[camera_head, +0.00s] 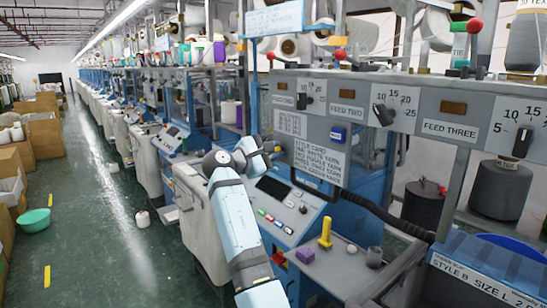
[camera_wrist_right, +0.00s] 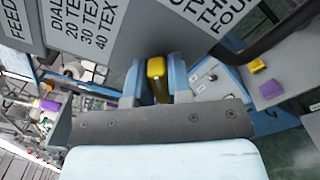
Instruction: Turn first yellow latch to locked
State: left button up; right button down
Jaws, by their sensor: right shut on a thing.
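A yellow latch (camera_wrist_right: 157,82) stands between the two blue fingers of my right gripper (camera_wrist_right: 159,78) in the right wrist view, just below the lettered panel. The gripper is shut on it. In the head view my right gripper (camera_head: 270,150) is at the lower left of the grey feed panel (camera_head: 365,125), beside the style card (camera_head: 319,162). There the gripper hides the latch, and I cannot tell which way the latch is turned. My left gripper is not in view.
Below the panel, a control console (camera_head: 275,210) carries a screen and coloured buttons. A shelf (camera_head: 330,272) to its right holds a yellow upright piece (camera_head: 325,232) and small parts. A dark hose (camera_head: 375,208) runs behind. The green aisle floor (camera_head: 105,215) is mostly clear at left.

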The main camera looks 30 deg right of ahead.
jog(key=m+b, duration=0.1)
jog(key=m, duration=0.1)
jog(key=m+b, duration=0.1)
jog(key=m, duration=0.1)
jog(key=shift+f+m+b, duration=0.2)
jog(key=shift+m+b, duration=0.1)
jog(key=shift+b, duration=0.1)
jog(key=shift+m+b, duration=1.1)
jog(key=shift+m, duration=0.5)
jog(key=shift+r, duration=0.1)
jog(key=shift+m, duration=0.3)
jog(key=c, duration=1.1)
grip_release()
jog(key=shift+d, duration=0.1)
jog(key=shift+a, duration=0.25)
jog(key=a, duration=0.4)
jog(key=a+b, duration=0.1)
jog(key=a, duration=0.4)
jog(key=s+a+b, duration=0.1)
jog(key=a, duration=0.3)
jog(key=shift+s+a, duration=0.1)
jog(key=shift+a, duration=0.05)
